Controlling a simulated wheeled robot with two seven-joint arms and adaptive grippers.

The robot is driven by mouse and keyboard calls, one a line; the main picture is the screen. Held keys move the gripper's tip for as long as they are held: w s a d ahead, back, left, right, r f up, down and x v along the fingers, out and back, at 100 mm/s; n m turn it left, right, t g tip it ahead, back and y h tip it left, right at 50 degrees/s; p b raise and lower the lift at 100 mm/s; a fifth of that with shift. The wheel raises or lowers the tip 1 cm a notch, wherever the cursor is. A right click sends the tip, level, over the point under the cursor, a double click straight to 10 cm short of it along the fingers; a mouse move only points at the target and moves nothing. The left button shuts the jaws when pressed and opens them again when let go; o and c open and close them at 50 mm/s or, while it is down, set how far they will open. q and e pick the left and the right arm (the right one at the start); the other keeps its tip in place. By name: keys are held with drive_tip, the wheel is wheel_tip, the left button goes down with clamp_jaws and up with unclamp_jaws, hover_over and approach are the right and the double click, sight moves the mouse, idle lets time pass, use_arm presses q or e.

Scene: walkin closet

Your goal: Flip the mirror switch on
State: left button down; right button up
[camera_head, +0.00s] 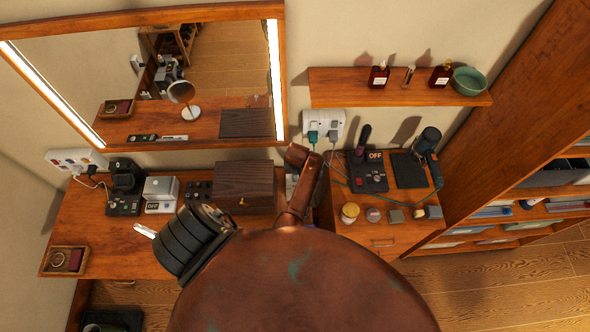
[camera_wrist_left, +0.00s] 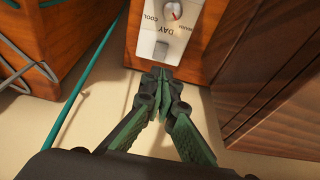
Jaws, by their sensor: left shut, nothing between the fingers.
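The mirror (camera_head: 170,75) hangs on the wall at the upper left, with bright white strips down both sides. A pale switch panel (camera_wrist_left: 178,22) marked DAY, COOL and WARM has a round knob and a small grey rocker switch (camera_wrist_left: 161,50). In the head view the panel shows only partly, between the dark wooden box and my copper arm. My left gripper (camera_wrist_left: 157,73) is shut and empty, its fingertips at the panel's edge just below the rocker. I cannot tell whether they touch it. In the head view my arm hides most of this gripper.
The dark wooden box (camera_head: 243,182) stands close beside the panel. The wooden cabinet (camera_head: 400,228) on the other side carries a black OFF-labelled unit (camera_head: 368,177) and small jars. Cables hang from the wall socket (camera_head: 323,124). A shelf (camera_head: 430,92) with bottles is above.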

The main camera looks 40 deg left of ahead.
use_arm(q)
drive_tip(key=shift+s+d+r, duration=0.25)
drive_tip(key=shift+s+r, duration=0.1)
drive_tip(key=shift+r, duration=0.35)
drive_tip(key=shift+s+d+r, duration=0.25)
drive_tip(key=shift+s+r, duration=0.05)
drive_tip(key=shift+r, duration=0.35)
